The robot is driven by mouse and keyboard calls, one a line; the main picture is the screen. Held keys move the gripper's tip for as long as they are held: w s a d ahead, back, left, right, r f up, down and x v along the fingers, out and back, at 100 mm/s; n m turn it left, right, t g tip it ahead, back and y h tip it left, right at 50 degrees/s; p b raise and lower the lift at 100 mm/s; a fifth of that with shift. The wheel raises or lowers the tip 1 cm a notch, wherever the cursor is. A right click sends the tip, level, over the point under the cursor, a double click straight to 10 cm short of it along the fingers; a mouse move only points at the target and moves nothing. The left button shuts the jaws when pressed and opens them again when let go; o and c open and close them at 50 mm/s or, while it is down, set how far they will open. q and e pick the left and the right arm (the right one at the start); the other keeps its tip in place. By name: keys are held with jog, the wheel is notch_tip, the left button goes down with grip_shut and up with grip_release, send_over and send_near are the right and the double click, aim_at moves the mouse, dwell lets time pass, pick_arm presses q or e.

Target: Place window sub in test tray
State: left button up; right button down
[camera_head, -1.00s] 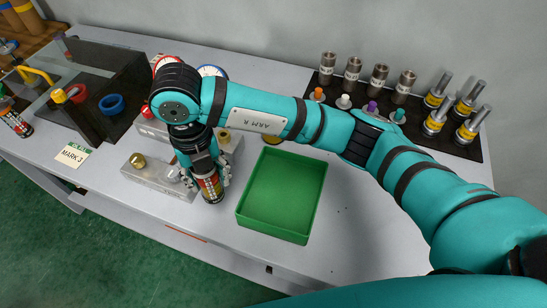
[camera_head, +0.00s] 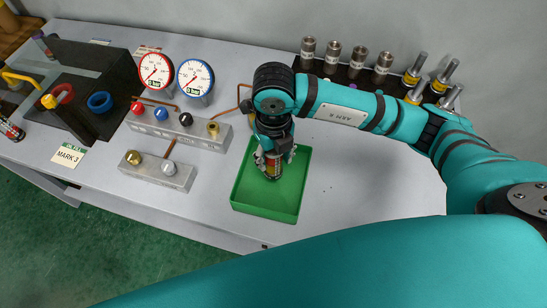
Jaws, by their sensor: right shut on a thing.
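The test tray is a green open box (camera_head: 245,203) on the grey bench, in front of the gauges and to their right. My right gripper (camera_head: 273,164) points down over the tray, shut on the window sub (camera_head: 273,172), a short cylinder with dark, red and gold bands. The sub is roughly upright and inside the tray's outline. I cannot tell whether its lower end touches the tray floor. The gripper fingers hide part of its sides. My left gripper is not in view.
A valve block with coloured knobs (camera_head: 180,131) and a smaller block (camera_head: 157,172) stand left of the tray. Behind are a red gauge (camera_head: 155,70) and a blue gauge (camera_head: 195,77). Metal cylinders (camera_head: 333,57) stand at the back right. The bench right of the tray is clear.

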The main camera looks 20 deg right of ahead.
aim_at(273, 164)
notch_tip(273, 164, down, 3)
jog(key=shift+p, duration=0.7)
jog(key=shift+f, duration=0.25)
jog(key=c, duration=1.1)
grip_release()
jog(key=o, duration=0.4)
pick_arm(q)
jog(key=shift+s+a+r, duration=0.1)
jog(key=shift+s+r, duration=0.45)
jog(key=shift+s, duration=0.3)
